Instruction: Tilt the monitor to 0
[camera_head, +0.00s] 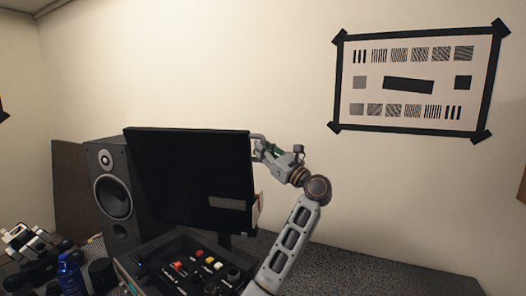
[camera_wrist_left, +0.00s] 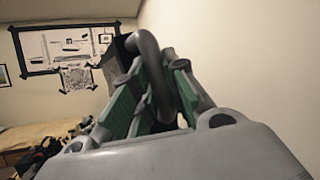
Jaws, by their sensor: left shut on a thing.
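The black monitor (camera_head: 185,180) stands on the desk with its dark screen facing me; its exact tilt angle is hard to tell. A curved grey handle (camera_head: 257,137) shows at its upper right edge. My left gripper (camera_head: 264,149) is at that edge, beside the screen, and is shut on the handle. In the left wrist view the dark, bent handle (camera_wrist_left: 158,75) runs between the green pads of my left gripper (camera_wrist_left: 150,95). The back of the monitor is hidden in the head view. My right gripper is not in view.
A tall speaker (camera_head: 113,190) stands left of the monitor. A control box (camera_head: 200,268) with red and yellow knobs is in front of it. A blue bottle (camera_head: 70,274) is at lower left. A test chart (camera_head: 415,82) hangs on the wall. The dark surface at right (camera_head: 370,275) is clear.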

